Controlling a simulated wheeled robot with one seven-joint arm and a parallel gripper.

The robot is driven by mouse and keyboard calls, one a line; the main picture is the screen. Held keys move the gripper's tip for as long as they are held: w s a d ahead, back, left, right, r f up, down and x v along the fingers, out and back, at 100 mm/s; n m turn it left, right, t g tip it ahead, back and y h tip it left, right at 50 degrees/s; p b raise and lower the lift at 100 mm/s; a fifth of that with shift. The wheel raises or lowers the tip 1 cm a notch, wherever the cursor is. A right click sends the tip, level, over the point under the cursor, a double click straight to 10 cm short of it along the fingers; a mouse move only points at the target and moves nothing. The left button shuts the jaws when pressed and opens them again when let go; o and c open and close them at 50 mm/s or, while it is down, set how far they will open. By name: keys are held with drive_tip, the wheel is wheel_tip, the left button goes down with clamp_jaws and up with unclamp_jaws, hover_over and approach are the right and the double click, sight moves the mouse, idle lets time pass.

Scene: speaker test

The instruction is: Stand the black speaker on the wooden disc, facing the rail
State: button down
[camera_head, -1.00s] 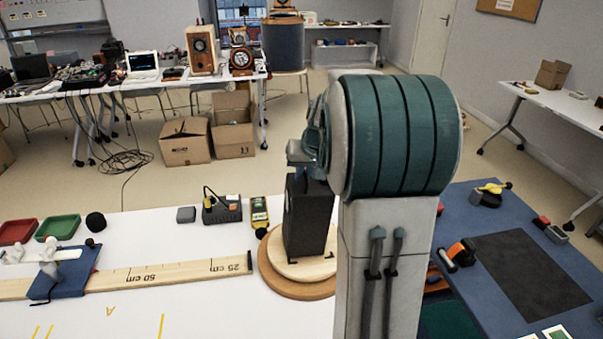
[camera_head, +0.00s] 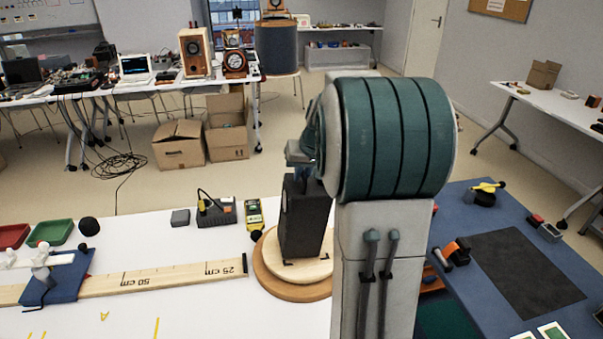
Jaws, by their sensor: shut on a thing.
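The black speaker (camera_head: 308,224) stands upright on the wooden disc (camera_head: 266,275), which has a pale top layer over a browner lower one. My arm hides the right part of the disc.
A yellow meter (camera_head: 254,213) and a charger-like box (camera_head: 216,211) stand behind the disc. Green (camera_head: 50,232) and red trays are at far left. The white table front is clear.

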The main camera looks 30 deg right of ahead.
drive_tip(key=shift+s+f, duration=0.1)
drive_tip(key=shift+f, duration=0.15)
drive_tip(key=c, duration=1.4)
unclamp_jaws()
drive_tip(key=shift+c, duration=0.2)
drive_tip(key=v, duration=1.4)
drive_tip(key=shift+b, duration=0.4)
